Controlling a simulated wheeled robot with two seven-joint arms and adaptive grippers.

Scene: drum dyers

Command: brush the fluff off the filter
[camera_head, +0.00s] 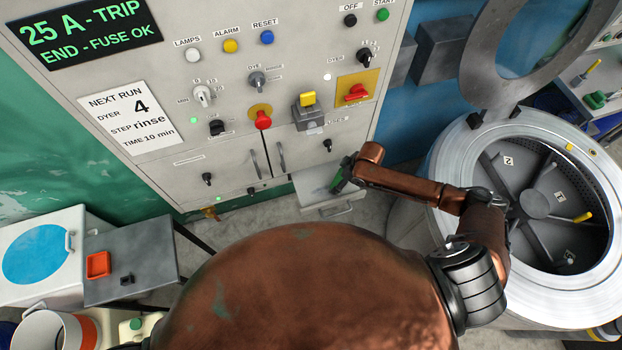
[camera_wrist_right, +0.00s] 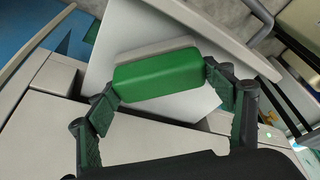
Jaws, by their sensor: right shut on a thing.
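My right gripper (camera_head: 345,172) is low at the front of the grey control cabinet, over a pale pulled-out tray (camera_head: 318,192). In the right wrist view, my right gripper (camera_wrist_right: 165,92) is shut on a green-backed brush (camera_wrist_right: 157,76) with a pale grey side. The brush lies across the gap between the fingers, over a flat white panel (camera_wrist_right: 125,38), which may be the filter. I cannot tell whether the brush touches it. No fluff can be made out. The brush shows only as a small green patch in the head view. My left gripper is out of sight.
The control cabinet (camera_head: 225,120) with knobs and switches rises behind the tray. An open steel drum (camera_head: 455,165) stands at the right, its ring-shaped lid raised.

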